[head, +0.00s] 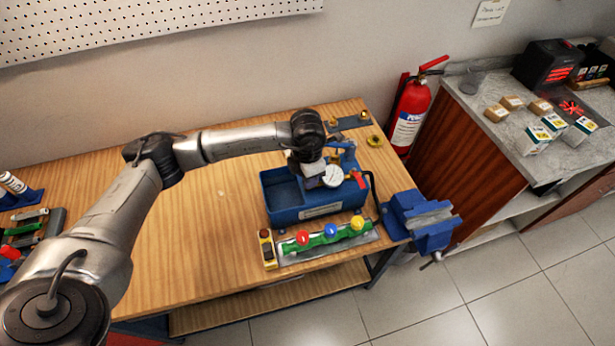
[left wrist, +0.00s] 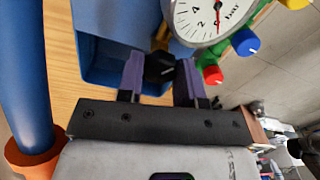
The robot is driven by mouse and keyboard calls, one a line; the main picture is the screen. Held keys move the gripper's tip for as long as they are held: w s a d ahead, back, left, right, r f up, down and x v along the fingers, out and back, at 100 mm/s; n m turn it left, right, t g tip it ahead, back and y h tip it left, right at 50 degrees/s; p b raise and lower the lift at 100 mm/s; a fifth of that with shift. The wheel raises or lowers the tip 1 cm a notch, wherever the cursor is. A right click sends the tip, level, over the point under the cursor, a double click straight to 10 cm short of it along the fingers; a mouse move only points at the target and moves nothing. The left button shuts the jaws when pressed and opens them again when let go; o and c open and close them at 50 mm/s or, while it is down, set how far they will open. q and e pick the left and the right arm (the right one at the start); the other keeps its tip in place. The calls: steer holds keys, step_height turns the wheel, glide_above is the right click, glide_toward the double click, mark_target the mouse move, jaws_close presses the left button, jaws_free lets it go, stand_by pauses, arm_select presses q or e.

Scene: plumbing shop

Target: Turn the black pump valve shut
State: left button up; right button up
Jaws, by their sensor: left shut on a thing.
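The blue pump box (head: 283,213) stands on the wooden bench, with a white round gauge (head: 333,176) at its right end. In the left wrist view the black pump valve (left wrist: 160,68) is a small black knob with a pale mark, beside the gauge (left wrist: 212,14). My left gripper (left wrist: 161,72) has its two purple fingers on either side of this knob, shut on it. In the head view my left gripper (head: 311,169) is over the pump, and my arm and hand hide the knob. My right gripper is not in view.
A green manifold (head: 318,240) with red, blue and yellow knobs lies in front of the pump. A blue vise (head: 420,217) is at the bench's right corner. Brass fittings (head: 375,141) lie behind.

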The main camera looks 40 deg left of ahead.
arm_select(q)
steer(key=m+b, duration=0.2)
steer(key=m, duration=0.3)
steer(key=shift+f+m+b, duration=0.1)
steer(key=shift+m+b, duration=0.2)
steer(key=shift+b, duration=0.1)
steer(key=m+b, duration=0.2)
steer(key=m, duration=0.2)
steer(key=shift+m, duration=0.6)
steer(key=o, duration=0.9)
steer(key=shift+r, duration=0.2)
